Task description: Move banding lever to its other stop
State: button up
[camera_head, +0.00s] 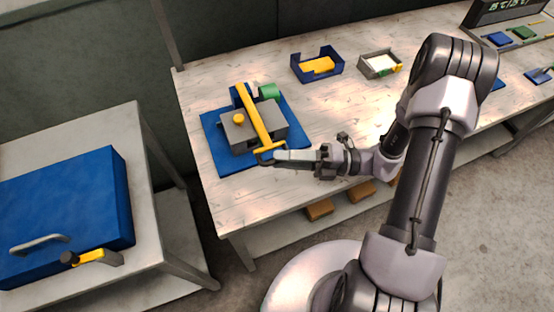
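A long yellow lever (255,113) lies across the top of a grey block-shaped device (237,134) on the bench. Its far end is up near a green cylinder (268,91), and its near end has a yellow crosspiece at the front of the device. The device sits on a blue base (212,137), with a yellow knob (239,118) left of the lever. My gripper (268,158) is at the near end of the lever, reaching in from the right. It is too small to tell whether its fingers touch or enclose the crosspiece.
A blue bin (296,72) with yellow pieces and a grey bin (367,64) with white contents stand behind, on the bench. A blue case (60,210) sits on a side table at left, with a yellow, black-tipped part (90,257) in front. Bench space right of the device is clear.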

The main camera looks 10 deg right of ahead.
jog(key=shift+w+a, duration=0.1)
jog(key=shift+a, duration=0.9)
grip_shut()
dwell(0.7)
